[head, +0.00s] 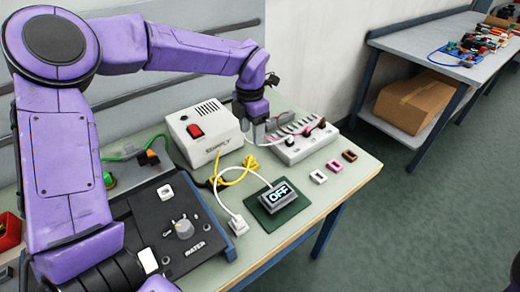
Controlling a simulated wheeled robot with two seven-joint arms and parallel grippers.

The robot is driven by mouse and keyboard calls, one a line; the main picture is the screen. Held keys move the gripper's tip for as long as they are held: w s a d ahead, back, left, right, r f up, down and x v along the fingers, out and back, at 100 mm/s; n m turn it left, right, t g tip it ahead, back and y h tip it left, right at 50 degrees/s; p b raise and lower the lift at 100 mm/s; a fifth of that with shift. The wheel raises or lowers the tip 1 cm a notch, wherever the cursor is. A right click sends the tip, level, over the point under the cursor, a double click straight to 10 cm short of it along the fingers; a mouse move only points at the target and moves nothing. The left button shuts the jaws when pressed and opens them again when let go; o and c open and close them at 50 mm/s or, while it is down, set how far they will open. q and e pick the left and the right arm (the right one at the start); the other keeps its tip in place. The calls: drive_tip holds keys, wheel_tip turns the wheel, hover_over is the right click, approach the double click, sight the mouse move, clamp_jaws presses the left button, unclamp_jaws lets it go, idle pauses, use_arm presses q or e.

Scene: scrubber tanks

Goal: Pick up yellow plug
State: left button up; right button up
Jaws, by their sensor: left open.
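The yellow plug (249,163) lies on the pale green table in front of the white supply box (204,133), at the end of a yellow cable. My left gripper (257,141) reaches in from above and points down, a little above and behind the plug in the picture. Its fingers are open, and I see nothing held between them. The gripper appears apart from the plug, though the exact gap in depth cannot be told. My right gripper is not in view.
A white socket strip (298,140) stands right of my left gripper. A display reading OFF (279,194) sits on a green mat near a white plug (237,224). Small white, pink and brown pieces lie at right. A black water panel (172,226) is at front left.

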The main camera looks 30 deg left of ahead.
use_arm(q)
hover_over(250, 158)
drive_tip(key=f, duration=0.2)
drive_tip(key=s+f, duration=0.1)
drive_tip(key=f, duration=0.1)
drive_tip(key=shift+d+f+p, duration=0.1)
drive_tip(key=shift+f+p, duration=0.1)
drive_tip(key=shift+p, duration=0.15)
drive_tip(key=f, duration=0.2)
drive_tip(key=w+f+p, duration=0.1)
drive_tip(key=f, duration=0.1)
drive_tip(key=shift+w+f, duration=0.1)
drive_tip(key=shift+f, duration=0.6)
clamp_jaws()
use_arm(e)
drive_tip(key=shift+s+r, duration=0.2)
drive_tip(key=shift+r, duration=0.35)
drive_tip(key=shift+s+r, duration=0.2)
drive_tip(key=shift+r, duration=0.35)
